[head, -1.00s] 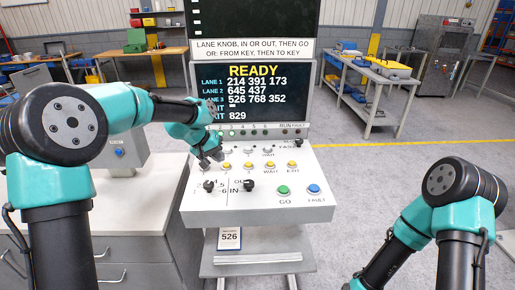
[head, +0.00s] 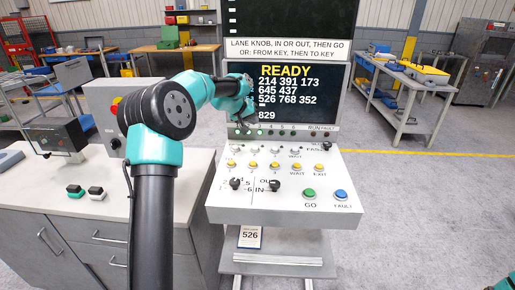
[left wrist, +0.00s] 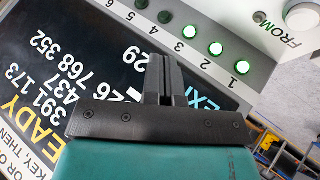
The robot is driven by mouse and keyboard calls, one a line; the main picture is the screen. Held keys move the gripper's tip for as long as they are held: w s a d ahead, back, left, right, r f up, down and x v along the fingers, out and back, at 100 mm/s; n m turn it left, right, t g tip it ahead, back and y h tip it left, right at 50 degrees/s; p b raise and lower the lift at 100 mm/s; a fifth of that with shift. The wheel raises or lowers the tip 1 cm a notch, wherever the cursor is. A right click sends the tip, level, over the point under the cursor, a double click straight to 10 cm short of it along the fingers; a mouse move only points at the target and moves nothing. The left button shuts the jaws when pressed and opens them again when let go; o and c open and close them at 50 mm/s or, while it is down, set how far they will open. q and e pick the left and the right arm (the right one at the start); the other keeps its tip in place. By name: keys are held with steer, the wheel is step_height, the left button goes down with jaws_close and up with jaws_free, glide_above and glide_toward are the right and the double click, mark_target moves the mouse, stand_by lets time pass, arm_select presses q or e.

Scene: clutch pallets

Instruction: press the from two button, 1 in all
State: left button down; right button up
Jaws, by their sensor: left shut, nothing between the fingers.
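The sloped white control panel (head: 290,205) stands in front of the screen. Its upper row has white buttons, and the second from the left (head: 253,152) seems to be the from two button; its label is too small to read. My left gripper (head: 240,128) is at the screen's lower left, above and behind that row. In the left wrist view the left gripper (left wrist: 165,62) is shut and empty in front of the screen. A white button (left wrist: 303,18) by the word FROM is cut off at the top right there. My right gripper is out of view.
Yellow buttons (head: 275,167), two black knobs (head: 274,185), a green GO button (head: 309,194) and a blue FAULT button (head: 341,195) share the panel. The screen (head: 300,95) reads READY. Numbered lamps (left wrist: 215,48) line its lower edge; 1 to 3 glow green.

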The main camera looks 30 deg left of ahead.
arm_select(q)
steer(key=shift+f, duration=0.1)
steer(key=shift+f, duration=4.3)
steer(key=shift+f, duration=0.15)
steer(key=shift+f, duration=0.25)
steer(key=shift+f, duration=0.5)
steer(key=shift+r, duration=0.9)
steer(key=shift+r, duration=0.1)
steer(key=shift+r, duration=2.45)
